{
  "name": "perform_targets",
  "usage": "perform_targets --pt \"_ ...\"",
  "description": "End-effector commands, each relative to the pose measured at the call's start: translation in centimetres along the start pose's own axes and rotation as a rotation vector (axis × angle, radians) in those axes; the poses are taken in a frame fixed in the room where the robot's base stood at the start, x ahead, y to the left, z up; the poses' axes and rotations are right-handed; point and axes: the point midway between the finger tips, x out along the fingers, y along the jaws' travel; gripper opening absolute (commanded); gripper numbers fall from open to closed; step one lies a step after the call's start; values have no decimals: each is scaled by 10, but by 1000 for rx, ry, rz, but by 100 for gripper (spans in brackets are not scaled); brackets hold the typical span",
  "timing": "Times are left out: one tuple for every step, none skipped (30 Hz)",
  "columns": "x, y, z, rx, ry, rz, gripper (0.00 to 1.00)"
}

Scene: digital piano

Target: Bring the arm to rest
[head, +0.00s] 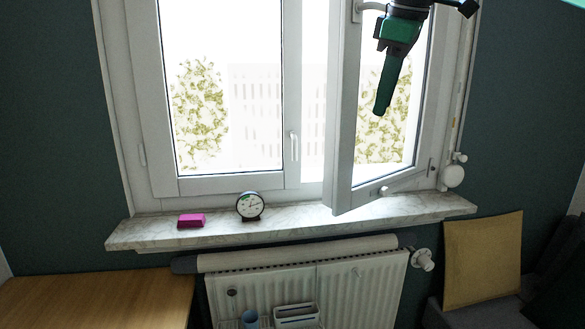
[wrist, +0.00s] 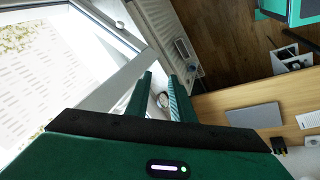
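My arm comes in from the top right of the head view. My gripper (head: 382,112) is green and hangs fingers down in front of the tilted-in right window sash (head: 345,120). In the wrist view its two fingers (wrist: 160,76) stand apart with a gap between them. Nothing is held between them. A small round clock (head: 250,206) stands on the marble sill, well below and left of the gripper.
A magenta block (head: 191,221) lies on the marble window sill (head: 330,217). A white radiator (head: 350,290) is below it. A wooden desk (head: 90,300) is at the lower left; in the wrist view it bears a grey flat panel (wrist: 254,116). A yellow cushion (head: 482,258) leans at the right.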

Motion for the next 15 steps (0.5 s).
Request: perform_targets --pt "18 -10 15 82 -29 -19 22" --pt "27 -12 26 138 -44 -28 22" --pt "39 -17 42 212 -62 -37 22" --pt "49 -20 54 269 -77 -43 22" --pt "57 -23 67 325 -91 -47 22" --pt "68 -27 85 401 -110 -52 22" --pt "77 -31 99 458 -124 -55 22" --pt "85 -36 113 515 -138 -57 22" --pt "96 -42 133 593 -156 -59 22" --pt "103 -47 148 649 -169 -59 22" --pt "110 -53 164 705 -183 -60 22" --pt "120 -61 185 781 -200 -59 22" --pt "127 -68 201 837 -214 -59 22" --pt "134 -76 217 894 -227 -58 22" --pt "143 -87 239 969 -245 -57 22"
